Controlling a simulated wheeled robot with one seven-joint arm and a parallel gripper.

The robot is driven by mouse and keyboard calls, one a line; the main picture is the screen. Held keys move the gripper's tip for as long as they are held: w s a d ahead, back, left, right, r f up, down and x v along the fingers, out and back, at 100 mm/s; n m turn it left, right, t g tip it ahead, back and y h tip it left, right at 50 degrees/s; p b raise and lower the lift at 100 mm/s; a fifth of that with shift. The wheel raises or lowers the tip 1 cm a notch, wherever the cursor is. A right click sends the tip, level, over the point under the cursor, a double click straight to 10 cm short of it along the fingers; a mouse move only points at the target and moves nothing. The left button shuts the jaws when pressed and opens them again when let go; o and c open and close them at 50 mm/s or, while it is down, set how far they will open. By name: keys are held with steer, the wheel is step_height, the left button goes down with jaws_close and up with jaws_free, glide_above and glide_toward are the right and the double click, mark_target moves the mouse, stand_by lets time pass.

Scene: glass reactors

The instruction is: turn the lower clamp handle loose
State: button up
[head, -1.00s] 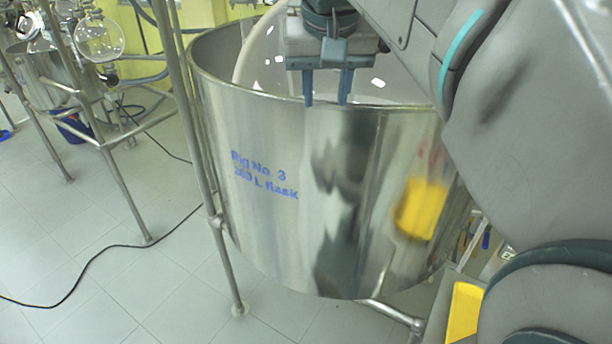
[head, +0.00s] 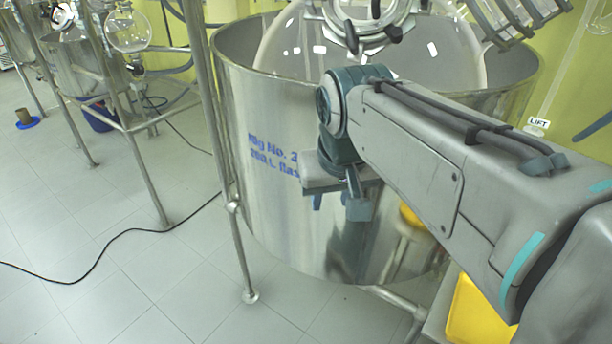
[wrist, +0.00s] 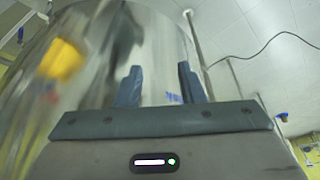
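A round metal clamp (head: 366,42) sits around the neck of the big glass flask (head: 290,45) at the top of the head view. Two dark handles or knobs show on it, one at its front (head: 351,38) and one at its right (head: 394,34). I cannot tell for sure which is the lower clamp handle. My gripper (head: 338,202) is in front of the steel vessel's wall, below its rim, well below and apart from the clamp. In the wrist view its two blue-grey fingers (wrist: 160,82) are spread with nothing between them. The clamp does not show there.
The steel vessel (head: 275,215) with blue lettering surrounds the flask. A steel post (head: 214,130) stands left of it. A yellow item (head: 475,312) is at lower right. A LIFT label (head: 539,122) is at right. Black cable (head: 118,240) crosses the open tiled floor at left.

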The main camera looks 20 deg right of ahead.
steer(key=shift+s+a+f, duration=0.2)
steer(key=shift+s+f, duration=0.55)
steer(key=shift+f, duration=0.25)
